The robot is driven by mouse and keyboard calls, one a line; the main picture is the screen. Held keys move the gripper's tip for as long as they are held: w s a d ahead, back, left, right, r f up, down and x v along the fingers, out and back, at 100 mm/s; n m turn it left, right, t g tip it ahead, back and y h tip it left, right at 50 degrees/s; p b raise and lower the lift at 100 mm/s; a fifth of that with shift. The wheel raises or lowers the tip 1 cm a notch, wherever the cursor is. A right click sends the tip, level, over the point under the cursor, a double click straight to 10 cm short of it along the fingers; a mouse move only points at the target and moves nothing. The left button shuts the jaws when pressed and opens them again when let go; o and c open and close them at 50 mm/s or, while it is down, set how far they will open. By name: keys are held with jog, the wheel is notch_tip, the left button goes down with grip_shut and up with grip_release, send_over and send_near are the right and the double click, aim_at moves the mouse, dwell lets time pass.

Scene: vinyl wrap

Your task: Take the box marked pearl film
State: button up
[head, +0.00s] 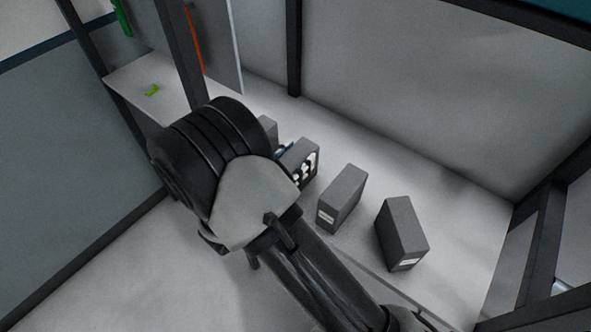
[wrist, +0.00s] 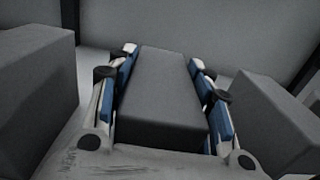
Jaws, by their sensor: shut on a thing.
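Several dark grey boxes stand in a row on a pale shelf. My gripper (wrist: 163,62) is shut on one grey box (wrist: 160,85), with a blue-padded finger along each side. The held box also shows in the head view (head: 297,152), partly hidden by my arm and fingers. No label on it can be read, so I cannot tell whether it is the pearl film box. It looks upright; I cannot tell whether it touches the shelf.
Two grey boxes with small white labels, too small to read, stand to the right: a nearer-to-middle box (head: 342,198) and a far-right box (head: 402,232). Another box (head: 268,129) is partly hidden behind my arm. Dark posts frame the shelf (head: 460,255). A small green item (head: 152,90) lies at upper left.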

jog(key=c, duration=0.5)
jog(key=shift+o, duration=0.2)
jog(key=shift+r, duration=0.1)
